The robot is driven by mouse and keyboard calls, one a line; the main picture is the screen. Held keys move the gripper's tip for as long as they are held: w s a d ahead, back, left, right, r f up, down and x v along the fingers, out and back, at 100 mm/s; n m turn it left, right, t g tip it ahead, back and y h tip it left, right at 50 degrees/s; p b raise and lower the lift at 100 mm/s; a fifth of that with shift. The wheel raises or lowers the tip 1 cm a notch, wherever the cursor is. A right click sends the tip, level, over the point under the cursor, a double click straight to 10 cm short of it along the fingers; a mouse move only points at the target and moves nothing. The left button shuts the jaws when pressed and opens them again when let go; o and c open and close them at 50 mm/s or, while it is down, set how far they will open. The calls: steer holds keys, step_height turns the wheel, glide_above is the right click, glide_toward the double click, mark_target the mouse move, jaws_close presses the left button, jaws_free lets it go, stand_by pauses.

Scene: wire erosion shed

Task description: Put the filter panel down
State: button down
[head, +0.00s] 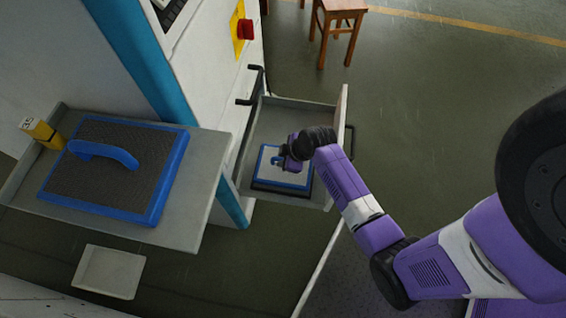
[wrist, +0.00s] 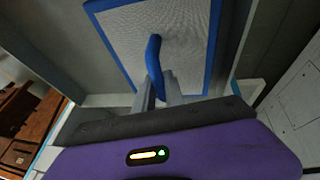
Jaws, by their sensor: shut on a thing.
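A filter panel with a pale mesh face and a blue frame (head: 297,178) is inside the open grey drawer (head: 259,130) of the machine. The wrist view shows its pale face (wrist: 120,45) and its blue handle (wrist: 153,55). My gripper (head: 288,158) is shut on the handle, with its two fingers (wrist: 158,95) on either side of the lower end. A dark edge shows under the panel's near side; I cannot tell whether the panel touches the drawer floor. The gripper hides part of the panel in the head view.
A second panel (head: 115,180), dark-faced with a blue frame and handle, lies on the grey shelf (head: 210,190) at left beside a yellow tag (head: 42,131). A pale tray (head: 110,271) is below. A red button (head: 245,29) and a wooden stool (head: 340,20) are behind.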

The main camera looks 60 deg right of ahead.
steer(key=shift+f+b, duration=0.3)
steer(key=shift+f, duration=1.45)
steer(key=shift+f, duration=0.2)
steer(key=c, duration=1.4)
jaws_free()
steer(key=shift+r, duration=0.1)
